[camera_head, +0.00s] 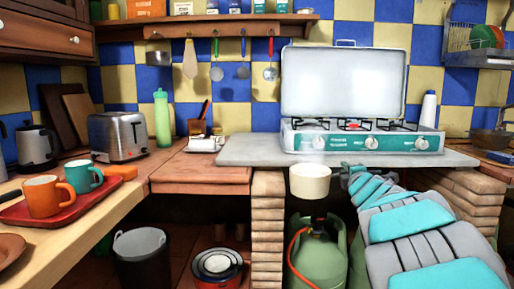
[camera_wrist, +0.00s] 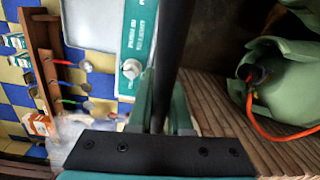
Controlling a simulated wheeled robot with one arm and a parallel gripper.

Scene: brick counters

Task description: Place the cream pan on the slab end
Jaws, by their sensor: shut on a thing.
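The cream pan (camera_head: 310,183) hangs upright in the head view, just in front of the slab's front edge and above the gas bottle. My gripper (camera_head: 345,174) is to its right, shut on the pan's handle. In the wrist view, the dark handle (camera_wrist: 174,50) runs up from between the fingers of my gripper (camera_wrist: 160,108); the pan's bowl cannot be made out there. The grey slab (camera_head: 245,152) lies behind the pan. Its left end is bare, and a teal stove (camera_head: 362,136) with a raised lid covers the middle and right.
A green gas bottle (camera_head: 318,255) with an orange hose stands below, beside a brick pillar (camera_head: 268,215). A white dish (camera_head: 203,144) and a green bottle (camera_head: 163,118) are left of the slab.

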